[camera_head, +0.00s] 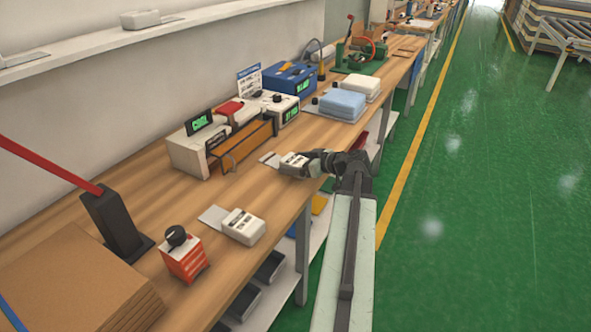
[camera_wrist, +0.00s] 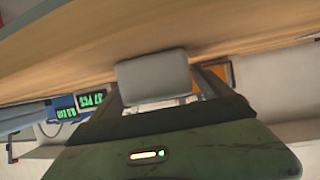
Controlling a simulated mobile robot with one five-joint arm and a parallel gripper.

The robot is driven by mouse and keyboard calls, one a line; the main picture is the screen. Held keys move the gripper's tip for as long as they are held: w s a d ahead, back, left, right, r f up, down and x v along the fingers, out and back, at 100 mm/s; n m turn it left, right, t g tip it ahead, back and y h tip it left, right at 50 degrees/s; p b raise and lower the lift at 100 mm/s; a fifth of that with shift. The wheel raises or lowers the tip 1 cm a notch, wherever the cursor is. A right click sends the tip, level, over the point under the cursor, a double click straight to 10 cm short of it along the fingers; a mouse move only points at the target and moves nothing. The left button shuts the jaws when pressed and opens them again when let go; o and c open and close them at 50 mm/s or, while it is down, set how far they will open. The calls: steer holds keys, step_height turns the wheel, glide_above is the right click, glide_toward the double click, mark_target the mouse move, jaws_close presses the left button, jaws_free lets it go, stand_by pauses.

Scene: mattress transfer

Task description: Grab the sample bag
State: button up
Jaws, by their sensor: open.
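A small pale packet with dark print, which looks like the sample bag (camera_head: 292,161), lies on the wooden workbench near its front edge, with a flat grey piece at its left. My gripper (camera_head: 316,160) is at its right side, with the arm reaching in from the lower right. In the wrist view a plain grey block-like face (camera_wrist: 153,78), apparently this packet, sits between my two open fingers (camera_wrist: 157,92). I cannot tell whether the fingers touch it. A similar packet (camera_head: 243,226) lies nearer on the bench.

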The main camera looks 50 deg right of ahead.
steer(key=shift+w, duration=0.15)
steer(key=c, duration=1.6)
